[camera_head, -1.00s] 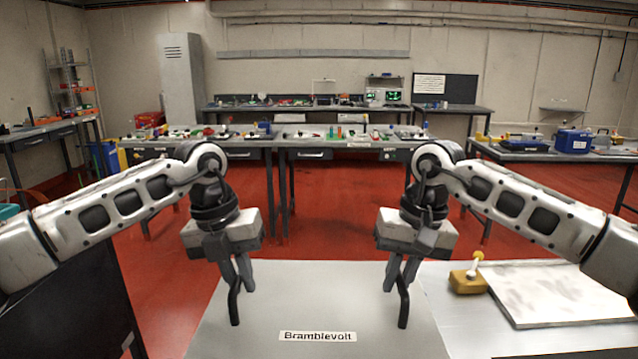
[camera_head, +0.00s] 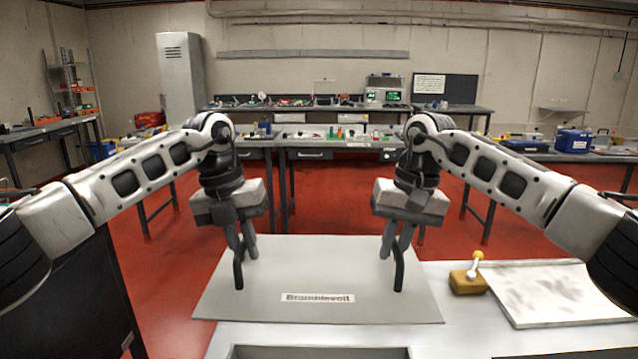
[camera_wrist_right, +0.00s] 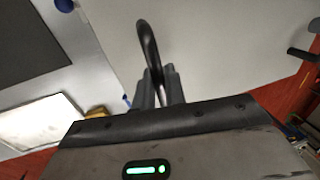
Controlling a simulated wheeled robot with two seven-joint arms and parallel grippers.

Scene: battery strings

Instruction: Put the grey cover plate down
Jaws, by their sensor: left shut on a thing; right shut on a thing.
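The grey cover plate (camera_head: 318,258) lies level in front of me, with a "Bramblevolt" label near its front edge and two upright black handles. My left gripper (camera_head: 242,246) is shut on the left handle (camera_head: 238,274). My right gripper (camera_head: 396,244) is shut on the right handle (camera_head: 399,274). In the right wrist view, my right gripper (camera_wrist_right: 160,86) holds the curved black handle (camera_wrist_right: 144,38) above the plate (camera_wrist_right: 222,48). Whether the plate touches the table or hovers cannot be told.
The pale table (camera_head: 460,328) shows in front and right of the plate. A dark rimmed opening (camera_head: 318,353) shows at the bottom edge. Red floor (camera_head: 170,270) lies left.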

